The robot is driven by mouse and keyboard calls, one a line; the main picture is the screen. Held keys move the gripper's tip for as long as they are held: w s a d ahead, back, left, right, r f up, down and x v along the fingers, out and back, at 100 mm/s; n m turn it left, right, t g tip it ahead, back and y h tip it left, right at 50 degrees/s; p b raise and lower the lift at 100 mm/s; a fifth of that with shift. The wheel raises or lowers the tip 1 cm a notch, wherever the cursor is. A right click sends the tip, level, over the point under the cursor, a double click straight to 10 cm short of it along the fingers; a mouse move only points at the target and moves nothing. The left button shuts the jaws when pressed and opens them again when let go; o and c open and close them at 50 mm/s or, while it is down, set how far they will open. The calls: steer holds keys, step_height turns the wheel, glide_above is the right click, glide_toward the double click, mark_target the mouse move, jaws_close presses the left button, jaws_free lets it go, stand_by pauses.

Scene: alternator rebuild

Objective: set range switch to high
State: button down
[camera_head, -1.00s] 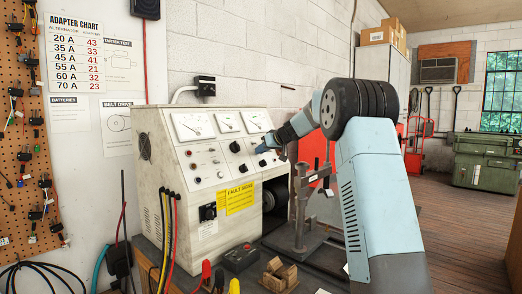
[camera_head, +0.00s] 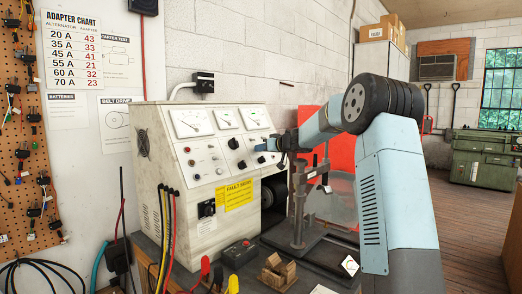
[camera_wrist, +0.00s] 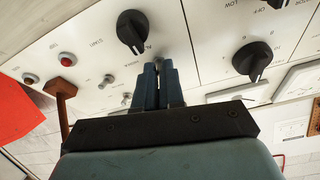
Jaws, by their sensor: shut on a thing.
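The off-white test bench (camera_head: 180,205) has a sloped panel with meters, black knobs and small switches. My gripper (camera_head: 259,148) is at the right part of this panel, below the right-hand meter. In the wrist view my gripper's two blue fingers (camera_wrist: 160,68) are close together at the panel, shut on a small control whose shape is mostly hidden between them. One black knob (camera_wrist: 132,30) is just beyond the fingertips to the left, and another black knob (camera_wrist: 252,60) is to the right. Both are clear of the fingers. LOW, OFF and HI lettering shows at the wrist view's top right.
A metal stand (camera_head: 300,205) with an upright post is on the workbench just right of the test bench, below my arm. A black box (camera_head: 239,254) and wooden blocks (camera_head: 277,272) lie in front. Cables (camera_head: 168,230) hang down the bench front.

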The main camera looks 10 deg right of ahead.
steer(key=shift+d+f, duration=0.1)
steer(key=shift+d, duration=0.05)
steer(key=c, duration=1.2)
jaws_free()
steer(key=shift+c, duration=0.2)
steer(key=shift+r, duration=0.6)
steer(key=r, duration=0.2)
steer(key=shift+s+r, duration=0.2)
steer(key=shift+r, duration=0.1)
steer(key=s+r, duration=0.9)
steer(key=s, duration=0.4)
steer(key=shift+s, duration=0.3)
steer(key=shift+a+r, duration=0.1)
steer(key=shift+a, duration=0.1)
